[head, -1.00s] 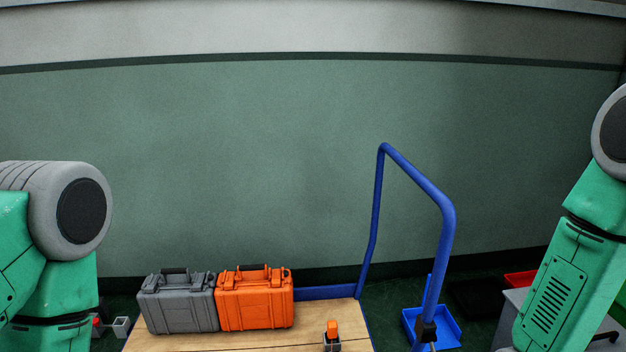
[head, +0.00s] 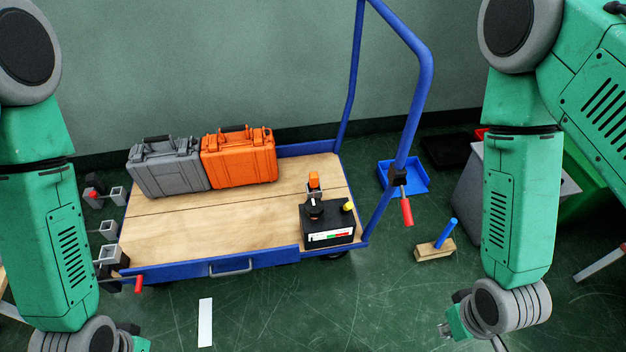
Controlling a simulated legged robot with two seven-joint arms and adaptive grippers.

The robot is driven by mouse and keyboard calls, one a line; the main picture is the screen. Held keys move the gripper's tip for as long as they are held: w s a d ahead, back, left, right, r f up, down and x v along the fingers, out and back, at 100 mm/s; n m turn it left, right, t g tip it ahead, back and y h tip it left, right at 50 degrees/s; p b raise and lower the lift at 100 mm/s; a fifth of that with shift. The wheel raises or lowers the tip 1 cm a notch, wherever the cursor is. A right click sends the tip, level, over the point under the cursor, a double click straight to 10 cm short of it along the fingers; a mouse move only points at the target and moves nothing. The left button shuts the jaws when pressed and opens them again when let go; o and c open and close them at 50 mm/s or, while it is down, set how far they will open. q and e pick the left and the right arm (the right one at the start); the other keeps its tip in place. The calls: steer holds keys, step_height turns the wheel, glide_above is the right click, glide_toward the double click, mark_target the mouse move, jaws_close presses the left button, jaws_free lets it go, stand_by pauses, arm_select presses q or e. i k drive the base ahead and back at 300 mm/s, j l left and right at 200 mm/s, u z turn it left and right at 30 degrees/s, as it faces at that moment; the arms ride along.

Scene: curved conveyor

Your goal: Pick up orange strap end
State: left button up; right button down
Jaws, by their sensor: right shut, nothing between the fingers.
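A small orange piece (head: 314,180) stands upright at the back of a black box with a knob (head: 328,224), on the right part of the wooden cart deck. It may be the orange strap end, but it is too small to be sure. My right gripper (head: 446,331) is only partly in view at the lower right. It is shut and empty, well to the right of the cart and apart from the orange piece. My left arm comes down the left side, and its gripper is out of the frame.
A grey case (head: 168,170) and an orange case (head: 238,163) stand on the cart (head: 210,228). Its blue handle rises at the right. A blue tray (head: 414,178) and a wooden block with a blue peg (head: 434,247) are on the floor.

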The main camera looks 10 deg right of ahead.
mark_target(313, 183)
steer(key=z, duration=1.3)
steer(key=i+j+z, duration=0.15)
steer(key=i+j, duration=0.2)
steer(key=i+j+z, duration=0.1)
steer(key=i+j, duration=0.2)
steer(key=j, duration=0.15)
